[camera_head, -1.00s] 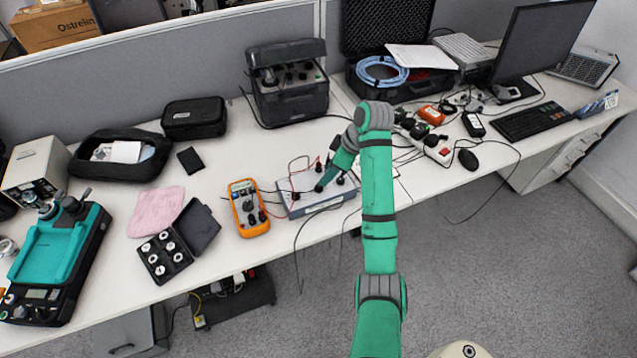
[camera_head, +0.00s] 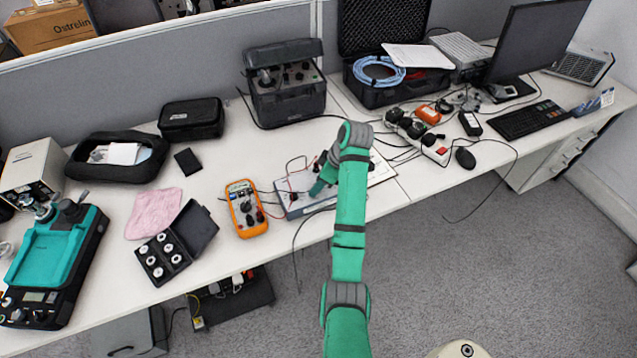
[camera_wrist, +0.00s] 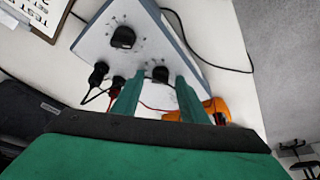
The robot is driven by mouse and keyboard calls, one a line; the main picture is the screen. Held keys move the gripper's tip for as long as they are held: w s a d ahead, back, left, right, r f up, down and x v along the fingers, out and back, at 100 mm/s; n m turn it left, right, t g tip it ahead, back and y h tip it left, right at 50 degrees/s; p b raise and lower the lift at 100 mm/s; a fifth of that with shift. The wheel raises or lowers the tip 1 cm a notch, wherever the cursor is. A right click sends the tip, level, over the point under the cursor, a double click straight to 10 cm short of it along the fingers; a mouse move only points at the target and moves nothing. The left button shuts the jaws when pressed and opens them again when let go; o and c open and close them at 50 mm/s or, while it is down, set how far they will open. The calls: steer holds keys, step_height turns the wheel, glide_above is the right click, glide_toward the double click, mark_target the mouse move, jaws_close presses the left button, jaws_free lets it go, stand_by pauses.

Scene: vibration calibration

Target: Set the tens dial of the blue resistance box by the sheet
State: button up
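The blue resistance box (camera_head: 292,213) lies near the table's front edge, with a light top, dark knobs and plugged leads. My gripper (camera_wrist: 161,79) is open over its top, pointing down at it. In the wrist view one black dial (camera_wrist: 160,74) shows between my fingertips, with a gap on both sides. Another black dial (camera_wrist: 122,38) stands farther along the box. Dial markings are too small to read. The sheet (camera_wrist: 37,12), with printed text, is on a clipboard beside the box. My arm hides part of the box in the head view.
An orange multimeter (camera_head: 246,208) stands left of the box, its red and black leads near my fingers. A black plug (camera_wrist: 98,73) rises from the box's edge. A dark instrument case (camera_head: 286,100) stands behind. A power strip (camera_head: 435,152) lies to the right.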

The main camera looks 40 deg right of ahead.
steer(key=shift+c, duration=0.6)
jaws_close()
